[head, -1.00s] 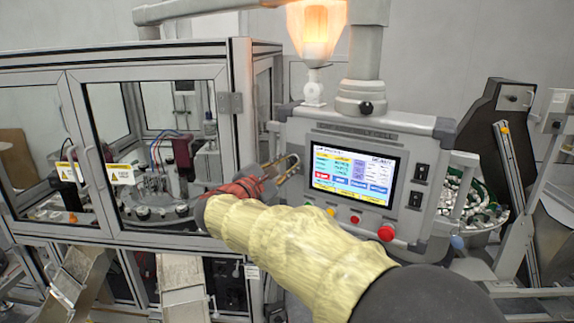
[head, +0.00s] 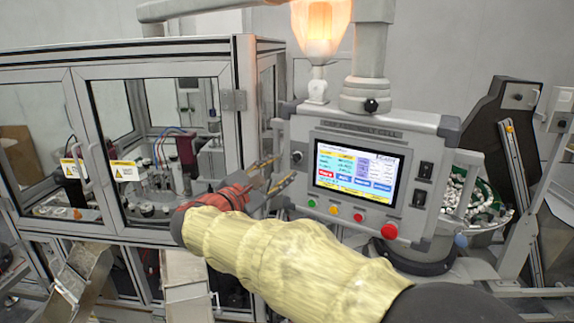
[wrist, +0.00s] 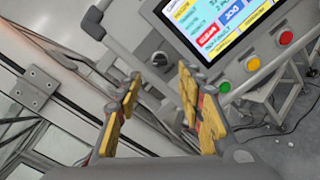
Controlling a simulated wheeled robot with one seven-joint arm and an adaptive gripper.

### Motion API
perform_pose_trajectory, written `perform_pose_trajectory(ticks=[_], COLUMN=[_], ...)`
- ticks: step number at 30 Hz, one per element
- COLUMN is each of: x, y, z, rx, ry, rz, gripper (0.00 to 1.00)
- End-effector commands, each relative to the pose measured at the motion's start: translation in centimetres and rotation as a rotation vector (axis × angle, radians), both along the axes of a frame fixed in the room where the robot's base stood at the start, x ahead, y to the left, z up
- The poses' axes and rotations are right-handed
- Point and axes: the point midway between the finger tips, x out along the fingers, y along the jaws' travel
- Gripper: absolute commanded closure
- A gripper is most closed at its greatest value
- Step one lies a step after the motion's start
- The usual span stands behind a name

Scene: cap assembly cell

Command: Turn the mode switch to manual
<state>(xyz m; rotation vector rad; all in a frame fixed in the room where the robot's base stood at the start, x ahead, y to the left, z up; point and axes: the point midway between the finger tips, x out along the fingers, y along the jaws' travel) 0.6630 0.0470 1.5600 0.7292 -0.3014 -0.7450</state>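The mode switch is a small black rotary knob (head: 297,156) on the left side of the control panel's grey face, left of the screen. In the wrist view the knob (wrist: 159,59) shows just beyond and between my fingertips, apart from them. Its pointer setting is too small to read. My gripper (head: 283,169) is open and empty, in front of the panel's left edge. In the wrist view its two yellow-padded fingers (wrist: 160,77) are spread wide and point toward the panel.
The lit screen (head: 356,169) is right of the knob. Green (head: 311,203), yellow (head: 333,210) and red (head: 358,217) buttons sit below it, with a larger red mushroom button (head: 389,232). A glazed machine enclosure (head: 160,150) stands close on the left.

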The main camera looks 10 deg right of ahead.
Motion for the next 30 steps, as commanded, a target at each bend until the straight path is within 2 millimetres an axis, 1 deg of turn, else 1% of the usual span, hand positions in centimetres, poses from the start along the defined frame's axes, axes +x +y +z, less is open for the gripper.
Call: perform_pose_trajectory(ticks=[1, 3, 6, 10, 15, 25, 26, 28, 29, 30], x=[-0.7, -1.6, -2.7, -3.6, -4.0, -3.9, -3.7, -3.9, -4.1, -4.7], y=[0.9, 1.8, 2.8, 3.7, 4.1, 4.3, 4.4, 4.4, 4.4, 4.4], z=[0.0, 0.0, 0.0, 0.0, -0.1, -0.2, -0.9, -3.4, -4.8, -7.0], rx=[-0.001, -0.001, 0.0, -0.001, -0.001, 0.023, 0.053, 0.126, 0.161, 0.217], ry=[0.001, 0.0, 0.0, 0.001, 0.001, -0.015, -0.013, 0.017, 0.037, 0.068], rz=[0.004, 0.004, 0.001, 0.001, 0.0, 0.008, 0.015, 0.015, 0.012, 0.003], gripper=[0.62, 0.62, 0.62, 0.62, 0.62, 0.62, 0.62, 0.62, 0.62, 0.62])
